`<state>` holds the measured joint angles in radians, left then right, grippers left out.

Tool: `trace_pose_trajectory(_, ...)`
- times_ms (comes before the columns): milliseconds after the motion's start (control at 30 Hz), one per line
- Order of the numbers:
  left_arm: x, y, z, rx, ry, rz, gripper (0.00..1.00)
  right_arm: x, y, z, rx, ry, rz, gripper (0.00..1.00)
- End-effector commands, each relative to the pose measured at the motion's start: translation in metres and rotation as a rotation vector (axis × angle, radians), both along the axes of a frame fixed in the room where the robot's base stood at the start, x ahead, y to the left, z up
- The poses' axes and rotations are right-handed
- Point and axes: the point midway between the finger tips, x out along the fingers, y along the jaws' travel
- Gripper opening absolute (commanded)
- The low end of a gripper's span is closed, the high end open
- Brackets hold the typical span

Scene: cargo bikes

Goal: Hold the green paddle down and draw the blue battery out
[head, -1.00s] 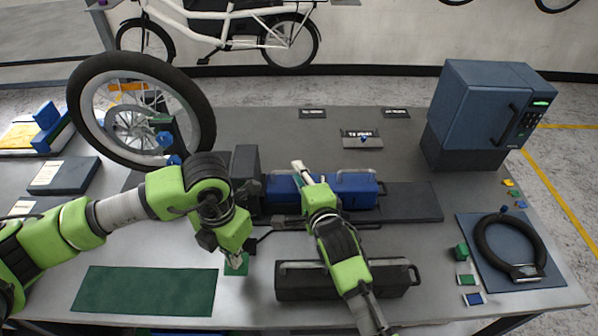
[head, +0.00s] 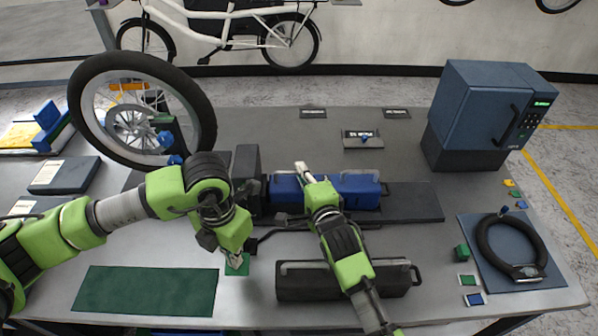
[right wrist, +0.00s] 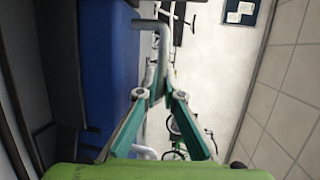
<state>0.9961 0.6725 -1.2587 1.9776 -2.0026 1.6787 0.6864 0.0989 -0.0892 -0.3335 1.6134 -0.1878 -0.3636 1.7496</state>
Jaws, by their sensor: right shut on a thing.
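The blue battery (head: 350,188) lies on a dark rail in the middle of the table, its left end near a dark upright block (head: 246,165). It also fills the left of the right wrist view (right wrist: 108,75). My right gripper (head: 302,172) is shut on the battery's grey handle (right wrist: 161,50); its green fingers (right wrist: 157,92) meet at the bar. The green paddle (head: 240,268) is at the table's front left of centre. My left gripper (head: 235,260) points down at it, its fingertips at the paddle and partly covering it. Whether they press it, and their opening, is unclear.
A dark battery (head: 300,283) lies in front, partly under my right arm. A green mat (head: 145,291) lies front left and a wheel (head: 82,110) stands behind my left arm. A blue-grey cabinet (head: 470,115) and a ring-shaped lock (head: 484,240) are right. The rail's right end (head: 415,200) is clear.

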Motion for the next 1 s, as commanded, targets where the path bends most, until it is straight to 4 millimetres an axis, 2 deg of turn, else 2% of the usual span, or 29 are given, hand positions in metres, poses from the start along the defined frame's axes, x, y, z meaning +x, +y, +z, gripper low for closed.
trace_pose_trajectory(100, 0.0, 0.001, 0.0, 0.001, 0.0, 0.001, 0.0, 0.001, -0.01, 0.002, -0.009, -0.006, -0.004, 0.0)
trace_pose_trajectory(1000, 0.0, 0.0, 0.0, 0.001, 0.0, 0.001, 0.0, 0.002, -0.056, 0.004, -0.012, -0.01, -0.005, 0.0)
